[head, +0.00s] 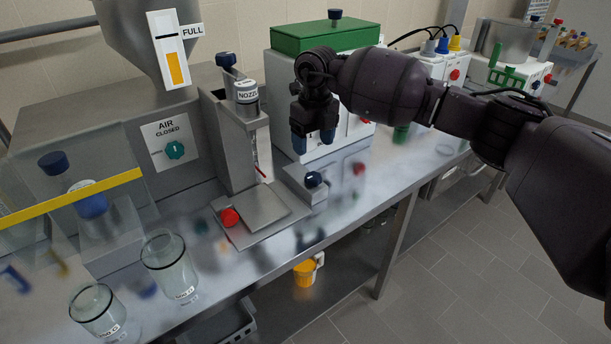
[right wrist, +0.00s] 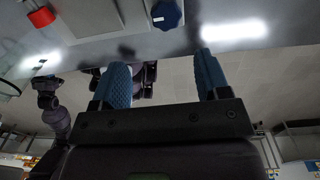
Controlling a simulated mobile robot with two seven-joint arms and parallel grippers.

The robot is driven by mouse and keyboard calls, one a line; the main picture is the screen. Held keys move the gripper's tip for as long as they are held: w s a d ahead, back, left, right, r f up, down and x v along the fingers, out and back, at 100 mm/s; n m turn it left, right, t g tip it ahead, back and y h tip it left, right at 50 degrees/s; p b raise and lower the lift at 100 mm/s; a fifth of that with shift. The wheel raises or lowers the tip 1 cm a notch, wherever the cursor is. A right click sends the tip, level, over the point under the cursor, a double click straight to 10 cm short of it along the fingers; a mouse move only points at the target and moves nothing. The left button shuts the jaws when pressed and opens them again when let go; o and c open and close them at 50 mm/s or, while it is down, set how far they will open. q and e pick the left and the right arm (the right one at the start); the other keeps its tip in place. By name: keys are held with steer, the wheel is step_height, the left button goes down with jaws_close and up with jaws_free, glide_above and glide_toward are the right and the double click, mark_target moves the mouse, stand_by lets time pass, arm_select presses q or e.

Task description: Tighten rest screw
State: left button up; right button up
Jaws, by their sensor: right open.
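A dark blue faceted knob (head: 313,179), which may be the rest screw, sits on a small metal block (head: 300,187) beside the dispensing stand. It also shows in the right wrist view as a blue knob (right wrist: 167,14) at the top. My right gripper (head: 314,141) hangs above and slightly behind the knob, with its blue fingers apart and nothing between them. In the right wrist view its fingers (right wrist: 160,75) are wide apart, and the knob lies beyond their tips, not touching. What looks like my left gripper (right wrist: 47,92) is small at the left there.
Glass beakers (head: 168,265) stand at the front left. A green-lidded white machine (head: 325,40) stands behind my right gripper. The bench's front edge is clear near the knob.

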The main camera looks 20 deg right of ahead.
mark_target(314, 176)
steer(key=f, duration=0.6)
steer(key=f+b, duration=0.1)
steer(key=f, duration=0.2)
steer(key=shift+w+d, duration=0.15)
steer(key=shift+d, duration=0.1)
steer(key=shift+f, duration=0.65)
steer(key=c, duration=0.9)
